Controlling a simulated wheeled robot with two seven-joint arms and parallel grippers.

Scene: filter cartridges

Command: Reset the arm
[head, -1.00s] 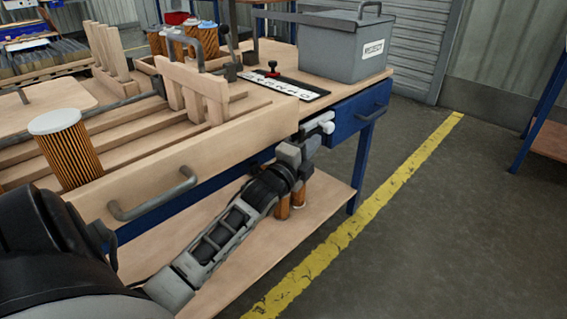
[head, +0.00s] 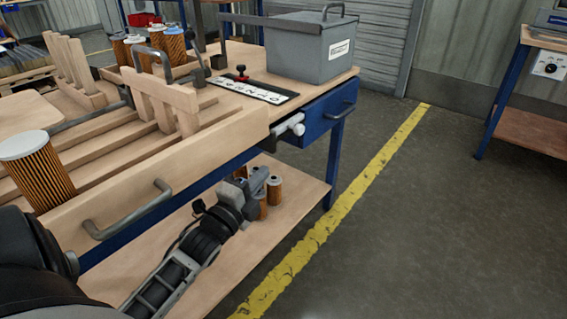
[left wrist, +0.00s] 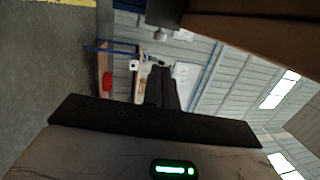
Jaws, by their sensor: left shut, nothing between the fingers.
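My left gripper (head: 262,178) is at the end of my arm, low in front of the bench and over the lower shelf (head: 300,180). It is shut with nothing in it. Its closed dark fingers also show in the left wrist view (left wrist: 161,88). Several filter cartridges (head: 274,190) stand on the lower shelf just beyond the gripper, partly hidden by it; I cannot tell whether they touch. A large pleated orange cartridge with a white cap (head: 38,176) stands at the left of the wooden rack. My right gripper is not in view.
The wooden rack (head: 175,160) with a grey front handle (head: 130,212) overhangs the blue bench. A grey lidded box (head: 300,48) and a black labelled strip (head: 250,90) are on top. A blue drawer (head: 325,110) is at the right end.

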